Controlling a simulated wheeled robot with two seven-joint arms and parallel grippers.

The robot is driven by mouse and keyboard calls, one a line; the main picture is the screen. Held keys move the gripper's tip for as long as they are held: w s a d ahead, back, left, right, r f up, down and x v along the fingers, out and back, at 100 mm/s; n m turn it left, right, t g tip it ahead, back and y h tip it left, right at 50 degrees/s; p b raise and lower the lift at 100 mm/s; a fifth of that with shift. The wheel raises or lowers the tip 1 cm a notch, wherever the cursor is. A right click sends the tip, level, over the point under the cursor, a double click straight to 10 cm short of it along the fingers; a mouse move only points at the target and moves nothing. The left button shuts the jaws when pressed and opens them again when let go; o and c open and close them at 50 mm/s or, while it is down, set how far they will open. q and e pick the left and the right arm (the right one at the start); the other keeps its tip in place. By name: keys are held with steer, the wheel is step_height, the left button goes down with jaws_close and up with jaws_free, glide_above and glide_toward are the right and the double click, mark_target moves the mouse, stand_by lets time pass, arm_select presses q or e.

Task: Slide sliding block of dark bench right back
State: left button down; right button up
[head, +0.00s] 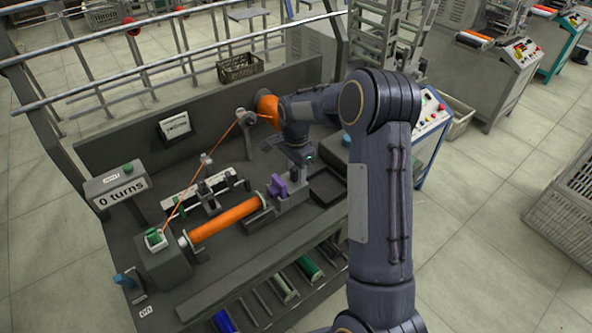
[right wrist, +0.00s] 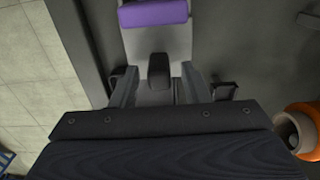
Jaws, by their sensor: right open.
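The sliding block (head: 291,196) is a grey block on the dark bench (head: 225,290), at the right end of an orange roll (head: 226,219). A purple piece (head: 277,188) is on its left side. In the right wrist view the grey block (right wrist: 150,42) shows with the purple piece (right wrist: 153,13) at the top and a dark upright knob (right wrist: 158,70) nearer. My right gripper (head: 301,160) is over the block. Its open fingers (right wrist: 160,86) stand on either side of the knob; contact is not clear. My left gripper is out of view.
A dark shallow tray (head: 327,186) lies right of the block. An orange spool (head: 267,105) stands behind, with orange thread running left over guides. A display (head: 122,193) reads "0 turns". Coloured rolls (head: 308,267) lie on the shelf below.

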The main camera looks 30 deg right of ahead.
step_height(320, 180, up, 7)
steer(key=shift+r+b, duration=0.1)
steer(key=shift+b, duration=0.2)
stand_by(0.4)
steer(key=shift+r, duration=0.1)
steer(key=s+a+r+n+t+y, duration=0.1)
steer(key=s+a+r+n, duration=0.2)
steer(key=s, duration=0.4)
steer(key=s+a+r+n+t+y, duration=0.1)
steer(key=s+a+r+n+t, duration=0.1)
steer(key=s+a+r+n, duration=0.3)
steer(key=s+a+r+n+t+y, duration=0.1)
steer(key=s+a+n, duration=0.1)
steer(key=s, duration=0.6)
steer(key=s+a+f+n+t, duration=0.1)
steer(key=s+a+f+n, duration=0.2)
steer(key=s, duration=0.6)
steer(key=a+n, duration=0.2)
steer(key=shift+n+t+y, duration=0.3)
steer(key=shift+y, duration=0.1)
